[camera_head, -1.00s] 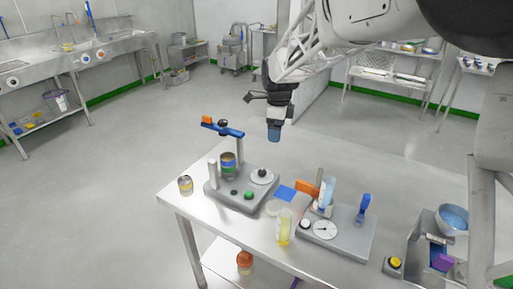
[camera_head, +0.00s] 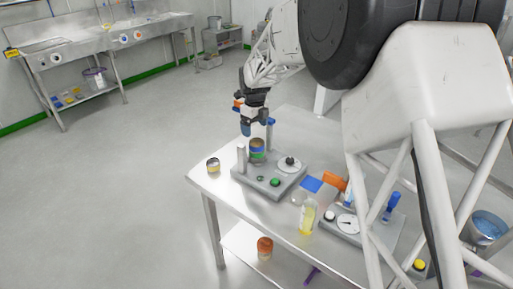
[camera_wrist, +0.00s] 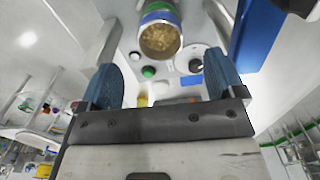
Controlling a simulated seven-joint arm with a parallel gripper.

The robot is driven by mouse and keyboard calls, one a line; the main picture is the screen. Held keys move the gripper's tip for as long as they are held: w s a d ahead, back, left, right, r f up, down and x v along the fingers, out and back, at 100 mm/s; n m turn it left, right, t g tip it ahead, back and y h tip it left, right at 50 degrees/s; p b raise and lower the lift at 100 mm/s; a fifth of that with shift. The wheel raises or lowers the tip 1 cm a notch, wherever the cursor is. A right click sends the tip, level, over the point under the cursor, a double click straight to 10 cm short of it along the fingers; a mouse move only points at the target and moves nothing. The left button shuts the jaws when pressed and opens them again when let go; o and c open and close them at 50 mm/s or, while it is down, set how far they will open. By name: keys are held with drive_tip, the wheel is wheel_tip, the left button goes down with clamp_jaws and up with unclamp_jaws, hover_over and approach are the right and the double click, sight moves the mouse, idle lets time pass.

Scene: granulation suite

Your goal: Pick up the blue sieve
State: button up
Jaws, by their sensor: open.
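The blue sieve (camera_head: 257,149) shows as the blue upper band of a short round stack, with a green band under it. The stack stands upright on the grey shaker base (camera_head: 272,183). In the wrist view, the blue sieve (camera_wrist: 158,17) has an open top with tan granules inside, ahead of and between my finger lines.
A small can (camera_head: 213,165) stands left. A yellow bottle (camera_head: 306,217) and dial scale (camera_head: 348,223) are right.

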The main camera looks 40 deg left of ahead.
sight(255, 142)
drive_tip(key=shift+f, duration=0.1)
drive_tip(key=shift+f, duration=1.25)
drive_tip(key=shift+f, duration=2.55)
drive_tip(key=shift+c, duration=0.3)
drive_tip(key=c, duration=0.9)
drive_tip(key=shift+r, duration=5)
